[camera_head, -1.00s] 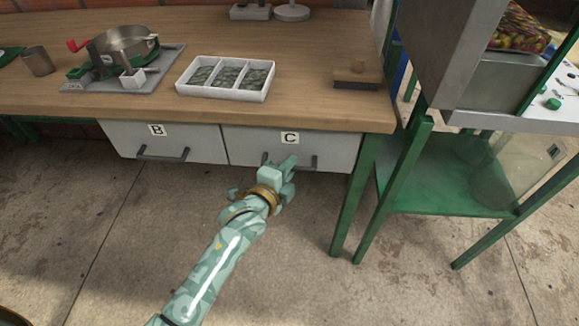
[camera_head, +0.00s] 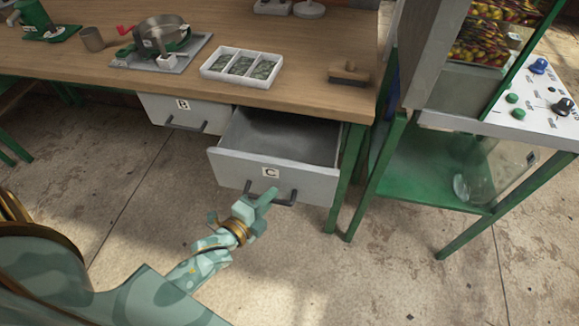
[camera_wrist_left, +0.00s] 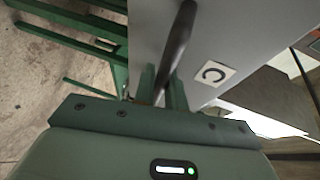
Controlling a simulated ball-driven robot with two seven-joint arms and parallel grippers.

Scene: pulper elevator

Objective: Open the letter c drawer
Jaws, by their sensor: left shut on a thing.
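The drawer marked C (camera_head: 230,165) is pulled well out from under the wooden table, and its inside looks empty. Its white label with a C (camera_head: 270,173) is on the grey front, above a dark bar handle (camera_head: 284,200). My left gripper (camera_head: 262,199) is shut on that handle, at its left part. In the left wrist view the handle (camera_wrist_left: 178,40) runs between the two green fingers (camera_wrist_left: 163,88), with the C label (camera_wrist_left: 213,73) to their right. My right gripper is not in view.
The shut drawer marked B (camera_head: 190,108) is to the left. On the table (camera_head: 300,98) are a white three-part tray (camera_head: 243,78), a metal pan (camera_head: 160,32) and a brush (camera_head: 349,73). A green-legged stand (camera_head: 405,190) is close on the right. Open floor lies in front.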

